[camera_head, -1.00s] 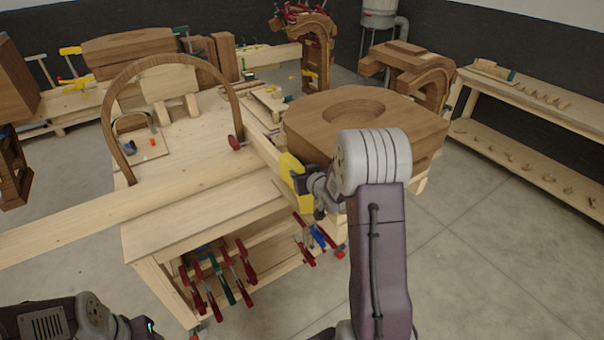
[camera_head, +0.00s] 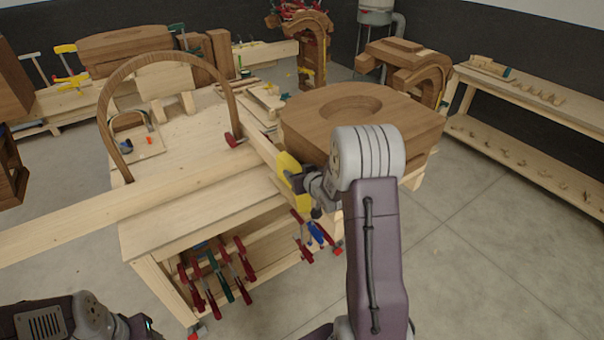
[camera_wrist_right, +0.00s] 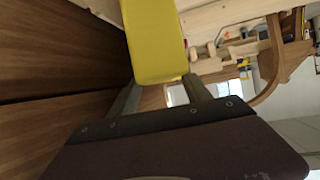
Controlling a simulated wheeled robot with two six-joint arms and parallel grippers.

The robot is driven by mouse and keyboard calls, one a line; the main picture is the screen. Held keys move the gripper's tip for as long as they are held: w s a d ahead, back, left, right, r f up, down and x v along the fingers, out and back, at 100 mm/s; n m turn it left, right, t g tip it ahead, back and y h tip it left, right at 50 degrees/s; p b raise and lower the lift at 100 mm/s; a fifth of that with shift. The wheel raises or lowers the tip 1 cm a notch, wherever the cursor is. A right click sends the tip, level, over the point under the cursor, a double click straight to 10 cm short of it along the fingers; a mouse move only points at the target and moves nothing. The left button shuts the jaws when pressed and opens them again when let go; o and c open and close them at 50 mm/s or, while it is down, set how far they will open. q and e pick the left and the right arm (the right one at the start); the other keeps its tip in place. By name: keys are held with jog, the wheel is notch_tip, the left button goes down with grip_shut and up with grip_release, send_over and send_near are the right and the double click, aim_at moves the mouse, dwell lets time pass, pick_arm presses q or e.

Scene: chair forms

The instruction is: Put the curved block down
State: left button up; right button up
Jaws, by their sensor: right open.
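A yellow block with a curved edge (camera_head: 289,164) is at the right end of the bench, beside the thick round-topped wooden form. My right gripper (camera_head: 304,181) is at this block. In the right wrist view the yellow block (camera_wrist_right: 155,42) lies between my two dark fingers (camera_wrist_right: 163,95), which are open; whether either finger touches it is unclear. What supports the block's underside is hidden. Of my left arm only a part shows at the bottom left of the head view; its gripper is out of view.
The wooden bench (camera_head: 165,228) carries a tall wooden arch (camera_head: 106,105) and a long plank. The thick wooden form (camera_head: 395,118) stands close behind my right gripper. Several clamps (camera_head: 213,280) hang below the bench top. Open floor (camera_head: 490,235) lies to the right, before a side bench (camera_head: 535,100).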

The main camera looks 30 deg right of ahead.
jog(key=b+v, duration=0.2)
jog(key=v, duration=0.1)
jog(key=shift+s+d+b, duration=0.15)
jog(key=shift+s+b, duration=0.05)
jog(key=shift+b, duration=0.1)
jog(key=b+v, duration=0.1)
jog(key=v, duration=0.4)
jog(key=shift+r, duration=0.1)
jog(key=shift+s+r, duration=0.15)
jog(key=shift+s, duration=0.15)
